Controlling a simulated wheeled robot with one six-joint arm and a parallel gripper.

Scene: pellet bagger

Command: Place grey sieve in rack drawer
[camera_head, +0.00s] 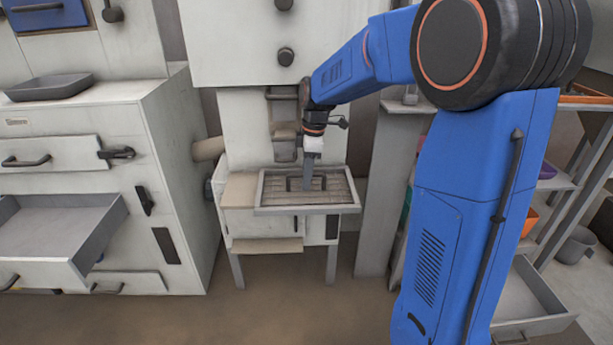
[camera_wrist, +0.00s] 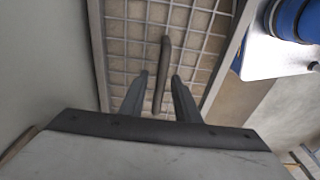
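The grey sieve (camera_head: 330,209) is a shallow framed tray with a wire mesh. It sits on the white stand of the machine in the middle of the head view. A dark bar handle (camera_wrist: 164,60) stands over the mesh (camera_wrist: 120,40) in the wrist view. My gripper (camera_head: 308,184) points down at the sieve. In the wrist view its two fingers (camera_wrist: 160,78) are apart, one on each side of the handle, with gaps visible. The rack drawer (camera_head: 528,302) is pulled out at the lower right, under the rack shelves, and its visible inside looks empty.
A white cabinet at left has another open drawer (camera_head: 60,232) and a dark tray (camera_head: 50,87) on top. Rack shelves (camera_head: 562,180) with bins stand at right, partly behind my arm. A grey bucket (camera_head: 576,245) is on the floor beyond. Floor in front of the stand is clear.

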